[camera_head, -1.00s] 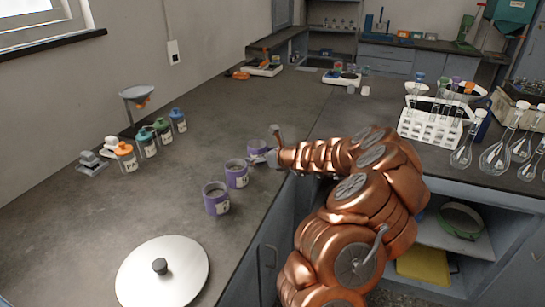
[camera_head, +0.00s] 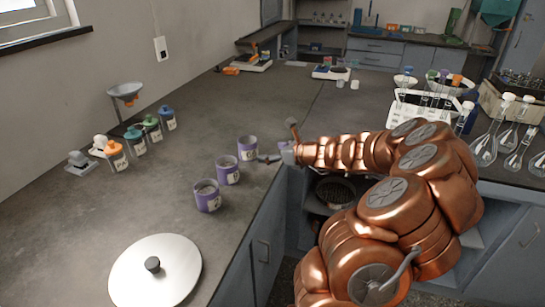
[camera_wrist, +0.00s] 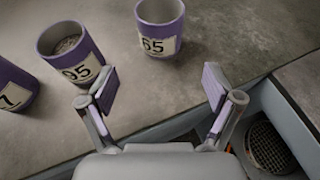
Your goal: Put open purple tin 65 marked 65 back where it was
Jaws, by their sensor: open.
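The open purple tin marked 65 (camera_head: 248,148) stands upright on the dark counter, the farthest of three purple tins in a row. In the wrist view, tin 65 (camera_wrist: 160,30) is at the top, ahead of the fingers, and looks empty. My gripper (camera_head: 272,156) is open and empty, just right of tin 65 and apart from it. In the wrist view the fingers (camera_wrist: 160,88) are spread with bare counter between them. The middle tin (camera_wrist: 72,55), seemingly marked 95, holds grey grains and stands left of tin 65.
The nearest purple tin (camera_head: 207,197) ends the row. A round metal lid (camera_head: 155,272) lies in front. Several capped bottles (camera_head: 151,127) and a funnel stand (camera_head: 126,93) stand at left. The counter edge runs beneath my gripper. Bare counter lies beyond tin 65.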

